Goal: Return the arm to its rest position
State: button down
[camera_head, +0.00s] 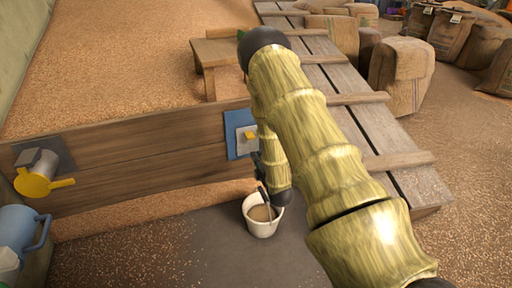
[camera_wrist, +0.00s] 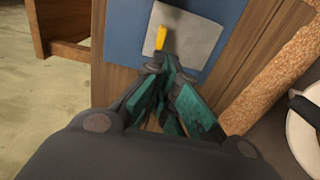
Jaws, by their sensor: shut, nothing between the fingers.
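My arm reaches from the lower right of the head view up to a dark elbow and down towards a plank wall (camera_head: 130,150). My gripper (camera_wrist: 165,78) shows in the wrist view with its dark green fingers together and nothing between them. Its tips are just below a yellow lever (camera_wrist: 160,38) on a grey plate (camera_wrist: 190,38); I cannot tell whether they touch. The plate is on a blue panel (camera_wrist: 125,35), also seen in the head view (camera_head: 232,146). In the head view my gripper is mostly hidden by my arm.
A white bucket (camera_head: 263,228) with brown contents stands on the dark floor patch under my wrist; its rim (camera_wrist: 300,140) shows at the right in the wrist view. A plank ramp (camera_head: 345,90) and sacks (camera_head: 402,75) are to the right. A yellow-handled spout (camera_head: 38,178) is at left.

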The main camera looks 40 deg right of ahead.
jog(key=shift+p+v, duration=0.4)
jog(key=shift+v, duration=1.6)
